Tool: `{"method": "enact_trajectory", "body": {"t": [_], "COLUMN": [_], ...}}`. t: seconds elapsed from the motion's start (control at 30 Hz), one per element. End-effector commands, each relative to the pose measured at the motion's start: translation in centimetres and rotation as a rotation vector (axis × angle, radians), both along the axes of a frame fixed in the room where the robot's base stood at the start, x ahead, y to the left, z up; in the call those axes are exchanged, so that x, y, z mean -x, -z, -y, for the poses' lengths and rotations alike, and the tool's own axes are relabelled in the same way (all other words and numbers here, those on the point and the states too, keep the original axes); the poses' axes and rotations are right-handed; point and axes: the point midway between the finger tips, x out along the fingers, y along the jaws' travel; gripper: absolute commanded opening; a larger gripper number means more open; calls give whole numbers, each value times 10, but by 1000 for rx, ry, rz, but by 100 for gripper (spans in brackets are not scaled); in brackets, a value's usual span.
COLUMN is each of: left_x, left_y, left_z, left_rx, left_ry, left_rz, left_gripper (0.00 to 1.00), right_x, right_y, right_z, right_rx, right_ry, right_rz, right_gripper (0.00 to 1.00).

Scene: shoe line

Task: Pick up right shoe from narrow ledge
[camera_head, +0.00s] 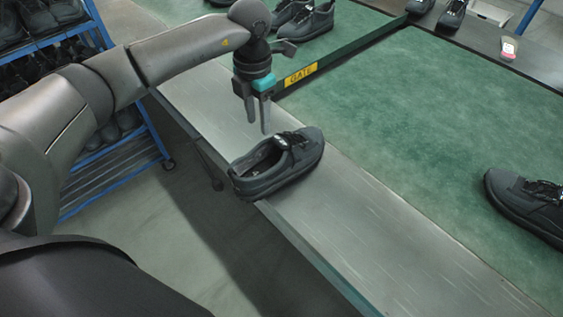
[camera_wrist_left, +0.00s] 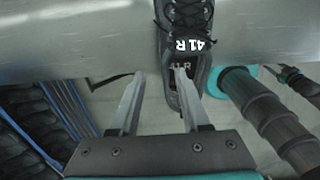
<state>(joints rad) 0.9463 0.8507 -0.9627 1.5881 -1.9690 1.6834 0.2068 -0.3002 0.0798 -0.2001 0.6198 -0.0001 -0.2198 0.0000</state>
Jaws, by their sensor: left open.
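The right shoe (camera_head: 280,163), dark grey with dark laces, sits upright on the narrow metal ledge (camera_head: 350,232). Its open heel end is at the ledge's near edge and its toe points toward the green belt. In the left wrist view the shoe (camera_wrist_left: 184,40) shows a white "41 R" on its tongue. My left gripper (camera_head: 258,127) is open and empty, pointing down just above and behind the shoe. In the left wrist view its fingers (camera_wrist_left: 160,76) are apart; the right fingertip overlaps the shoe's opening. I cannot tell whether it touches. My right gripper does not show.
Another dark shoe (camera_head: 530,203) is on the belt at right. Several shoes stand at the top. A blue rack (camera_head: 150,125) with shoes stands left. The ledge is clear right of the shoe.

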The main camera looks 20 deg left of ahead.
Motion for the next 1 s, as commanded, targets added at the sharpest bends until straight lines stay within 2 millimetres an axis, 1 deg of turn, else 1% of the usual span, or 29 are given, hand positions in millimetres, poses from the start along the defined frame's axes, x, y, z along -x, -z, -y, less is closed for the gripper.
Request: {"method": "enact_trajectory", "body": {"t": [0.03,0.13,0.23,0.47,0.57,0.73,0.83,1.0], "left_x": [1,0,0,1,2,4,4,3], "left_y": [14,31,42,54,66,93,100,99], "left_z": [0,1,1,1,1,1,1,1], "left_rx": [1,2,2,3,3,4,2,3], "left_ry": [-1,0,0,1,0,0,1,1], "left_rz": [-4,-2,-1,0,-1,-2,0,1], "left_gripper": [46,46,46,46,46,46,46,46], "right_x": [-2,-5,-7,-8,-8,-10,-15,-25], "right_y": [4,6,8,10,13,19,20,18], "right_z": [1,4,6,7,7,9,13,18], "right_rx": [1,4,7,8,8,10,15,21], "right_ry": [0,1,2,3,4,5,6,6], "right_rz": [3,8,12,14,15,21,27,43], "right_gripper": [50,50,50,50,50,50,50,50]}}
